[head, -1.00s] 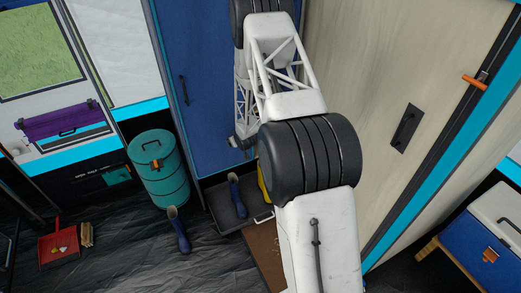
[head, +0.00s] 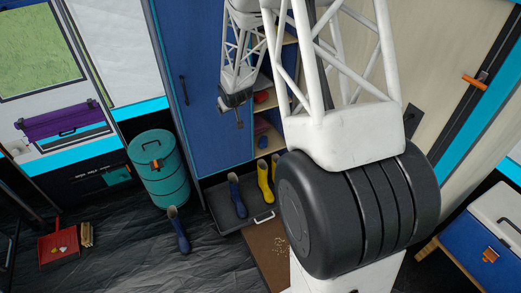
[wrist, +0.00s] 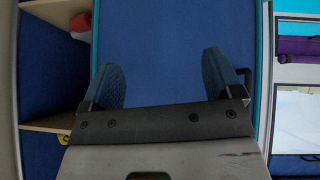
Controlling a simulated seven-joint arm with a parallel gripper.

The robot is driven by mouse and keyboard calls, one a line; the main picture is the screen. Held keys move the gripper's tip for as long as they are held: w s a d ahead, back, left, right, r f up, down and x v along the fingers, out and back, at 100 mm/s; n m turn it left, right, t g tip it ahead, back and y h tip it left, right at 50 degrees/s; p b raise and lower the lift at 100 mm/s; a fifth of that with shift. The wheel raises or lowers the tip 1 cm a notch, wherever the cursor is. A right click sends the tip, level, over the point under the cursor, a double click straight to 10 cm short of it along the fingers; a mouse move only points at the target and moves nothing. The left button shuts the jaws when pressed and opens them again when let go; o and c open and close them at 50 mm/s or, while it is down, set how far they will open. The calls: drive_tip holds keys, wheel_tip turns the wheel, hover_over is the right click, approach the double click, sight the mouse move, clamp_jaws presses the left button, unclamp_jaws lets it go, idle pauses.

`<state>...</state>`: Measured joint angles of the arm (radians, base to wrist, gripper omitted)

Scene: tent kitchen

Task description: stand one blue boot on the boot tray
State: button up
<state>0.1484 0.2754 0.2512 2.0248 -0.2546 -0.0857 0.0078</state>
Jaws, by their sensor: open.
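One blue boot (head: 237,197) stands upright on the dark boot tray (head: 219,219), towards its left side. Another blue boot (head: 181,234) stands on the floor to the left of the tray, leaning slightly. My gripper (head: 240,122) is in front of the blue cabinet door, above the tray and apart from both blue boots. In the wrist view my gripper (wrist: 162,72) has its two fingers spread wide with nothing between them. No blue boot shows in the wrist view.
Yellow boots (head: 264,184) stand on the tray's right part. A teal drum (head: 160,178) stands left of the tray, behind the floor boot. The blue cabinet (head: 205,75) has open shelves on its right. A brown mat (head: 268,246) lies in front.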

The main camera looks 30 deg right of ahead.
drive_tip(key=s+a+r+m+g, duration=0.1)
drive_tip(key=s+a+r, duration=0.2)
drive_tip(key=s+r, duration=0.75)
drive_tip(key=s+a+r+g, duration=0.1)
drive_tip(key=s+a+r, duration=0.2)
drive_tip(key=s+r, duration=0.75)
drive_tip(key=s+a+r+g, duration=0.1)
drive_tip(key=s+a+r, duration=0.1)
drive_tip(key=s, duration=1.2)
drive_tip(key=s+a+r+g, duration=0.2)
drive_tip(key=s+a, duration=0.1)
drive_tip(key=s, duration=1.2)
drive_tip(key=shift+y, duration=0.4)
